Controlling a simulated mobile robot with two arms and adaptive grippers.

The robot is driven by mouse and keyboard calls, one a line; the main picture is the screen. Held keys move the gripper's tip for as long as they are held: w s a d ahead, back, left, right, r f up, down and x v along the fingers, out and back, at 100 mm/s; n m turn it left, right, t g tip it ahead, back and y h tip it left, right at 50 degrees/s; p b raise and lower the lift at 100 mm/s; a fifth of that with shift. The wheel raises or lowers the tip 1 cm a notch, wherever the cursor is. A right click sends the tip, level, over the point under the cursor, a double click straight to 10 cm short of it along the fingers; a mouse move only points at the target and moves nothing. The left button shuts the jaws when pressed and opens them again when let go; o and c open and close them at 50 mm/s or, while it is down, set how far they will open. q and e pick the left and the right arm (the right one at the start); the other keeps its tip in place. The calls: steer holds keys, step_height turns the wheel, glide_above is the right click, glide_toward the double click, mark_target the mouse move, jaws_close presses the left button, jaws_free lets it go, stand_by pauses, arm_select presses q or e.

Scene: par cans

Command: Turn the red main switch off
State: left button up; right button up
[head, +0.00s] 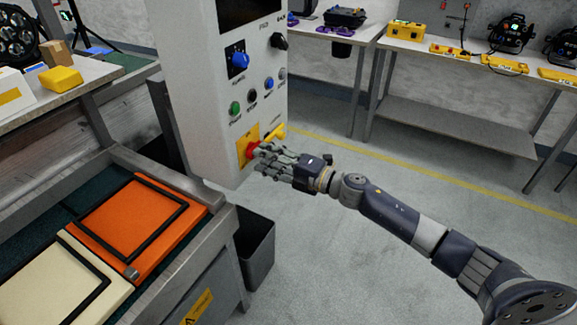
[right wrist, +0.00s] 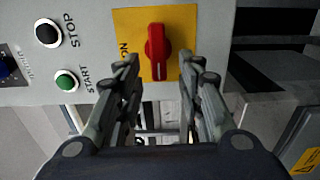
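The red main switch (head: 252,149) sits on a yellow plate (head: 241,152) low on the front of the grey control cabinet (head: 205,100). In the right wrist view the red knob (right wrist: 158,53) lies lengthwise up and down the picture, with a pale mark at its lower end. The word ON shows on the left of the yellow plate (right wrist: 130,24). My right gripper (right wrist: 159,68) is open, its fingertips apart to the left and right of the knob with gaps showing. In the head view my right gripper (head: 262,160) partly covers the switch. My left gripper is not in view.
A green button (head: 235,108), a black button (head: 252,95) and a blue knob (head: 238,60) sit above the switch. A yellow part (head: 274,133) juts out beside it. A dark bin (head: 257,245) stands below. The floor on the right is clear.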

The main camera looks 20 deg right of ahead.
steer(key=v, duration=0.9)
steer(key=shift+d, duration=0.1)
steer(key=s+d+f+m+h+p, duration=0.1)
steer(key=d+f+m+h, duration=0.3)
steer(key=f, duration=0.6)
steer(key=d+f+m+h, duration=0.35)
steer(key=f+m, duration=0.25)
steer(key=f, duration=0.3)
steer(key=s+d+f+m+g+h, duration=0.1)
steer(key=s+f+m+g, duration=0.15)
steer(key=s+f, duration=0.4)
steer(key=s+d+f+m+g+h, duration=0.1)
steer(key=s+f+m+h, duration=0.15)
steer(key=f, duration=0.75)
steer(key=s+a+f+m+g+p, duration=0.1)
steer(key=s+a+f+m+g, duration=0.15)
steer(key=s+f, duration=0.65)
steer(key=s+a+f+m+g, duration=0.25)
steer(key=s+f, duration=0.45)
steer(key=s, duration=0.4)
steer(key=s+a+f+m+g, duration=0.1)
steer(key=s+a+f+g, duration=0.1)
steer(key=s, duration=0.8)
steer(key=s+a+f+m+g, duration=0.2)
steer(key=s+a, duration=0.3)
steer(key=s, duration=0.5)
steer(key=shift+f+g+p, duration=0.35)
steer(key=shift+f+p, duration=0.05)
steer(key=shift+f, duration=0.4)
